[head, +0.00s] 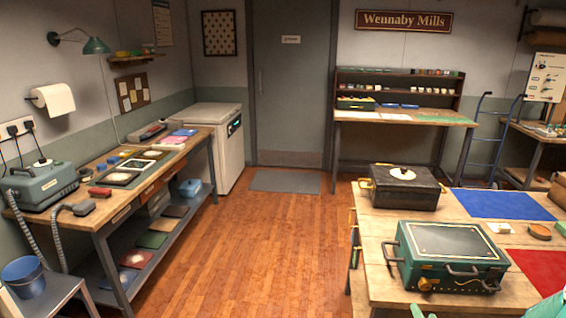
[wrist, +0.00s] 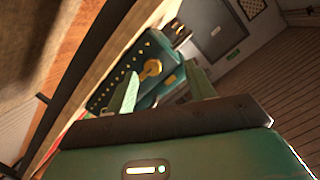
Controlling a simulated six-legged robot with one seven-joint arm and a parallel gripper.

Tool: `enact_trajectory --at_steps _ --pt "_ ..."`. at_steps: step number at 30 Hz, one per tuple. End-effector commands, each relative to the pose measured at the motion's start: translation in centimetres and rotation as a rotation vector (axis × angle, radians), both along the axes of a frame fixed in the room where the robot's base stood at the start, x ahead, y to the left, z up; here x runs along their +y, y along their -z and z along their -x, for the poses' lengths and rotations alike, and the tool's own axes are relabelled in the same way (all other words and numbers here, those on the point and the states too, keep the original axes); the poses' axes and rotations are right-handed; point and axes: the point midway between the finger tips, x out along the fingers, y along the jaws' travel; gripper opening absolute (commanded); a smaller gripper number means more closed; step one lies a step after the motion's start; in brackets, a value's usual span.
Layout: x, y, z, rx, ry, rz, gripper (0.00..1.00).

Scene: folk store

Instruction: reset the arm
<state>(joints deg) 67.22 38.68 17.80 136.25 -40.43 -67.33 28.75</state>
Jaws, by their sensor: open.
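My gripper (wrist: 164,88) shows in the wrist view with its two pale green fingers spread apart and nothing between them. Beyond the fingers is the dark green case (wrist: 128,75) with a gold clasp, seen at a steep tilt. A gap seems to lie between the fingers and the case, but the distance is hard to judge. In the head view the green case (head: 450,250) lies shut on the right-hand table.
The right-hand table (head: 390,285) also holds a black box (head: 404,188), a blue mat (head: 503,205), a red mat (head: 540,268) and a brush (head: 539,231). A cluttered workbench (head: 120,205) stands left. The wooden floor (head: 240,240) between them is clear.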

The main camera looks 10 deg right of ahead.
Motion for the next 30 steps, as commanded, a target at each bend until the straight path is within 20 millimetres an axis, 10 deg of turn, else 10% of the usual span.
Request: enact_trajectory --at_steps 15,30 --pt "8.7 -10.6 -3.2 0.545 -0.11 0.386 0.54" --pt "22.9 -21.3 5.9 0.817 -0.285 0.44 0.54"
